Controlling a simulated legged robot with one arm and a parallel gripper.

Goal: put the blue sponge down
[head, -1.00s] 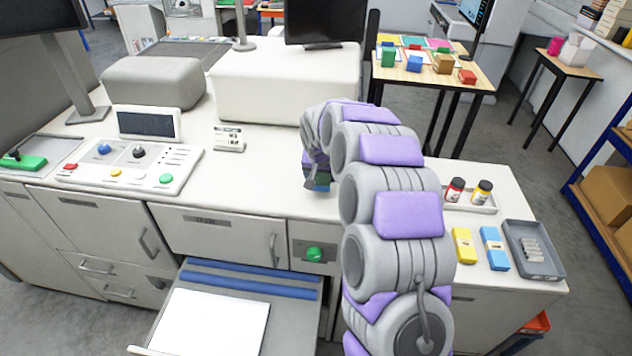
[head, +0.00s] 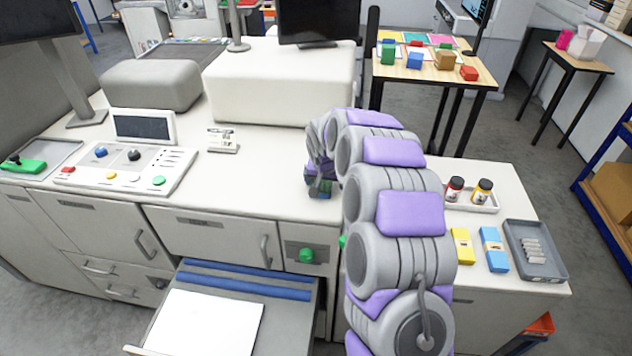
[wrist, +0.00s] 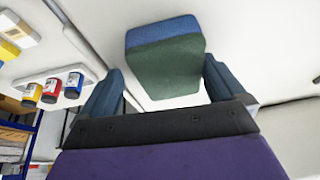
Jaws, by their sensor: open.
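The blue sponge (wrist: 165,60) has a blue layer and a dark green layer. In the wrist view it lies just beyond my open gripper (wrist: 166,86), with a dark blue finger to each side and visible gaps between. In the head view, the sponge (head: 319,188) shows small and dark beneath my gripper (head: 320,176), over the white counter (head: 265,170) near its front edge. My gripper and arm partly hide it there, and its contact with the counter is hard to make out.
A small white device (head: 222,141) stands left of my gripper. A control panel (head: 125,168) is further left, and an open drawer (head: 285,317) juts out below. Right of my arm are a bottle tray (head: 474,206), yellow (head: 462,246) and blue (head: 494,249) packets, and a grey tray (head: 553,267).

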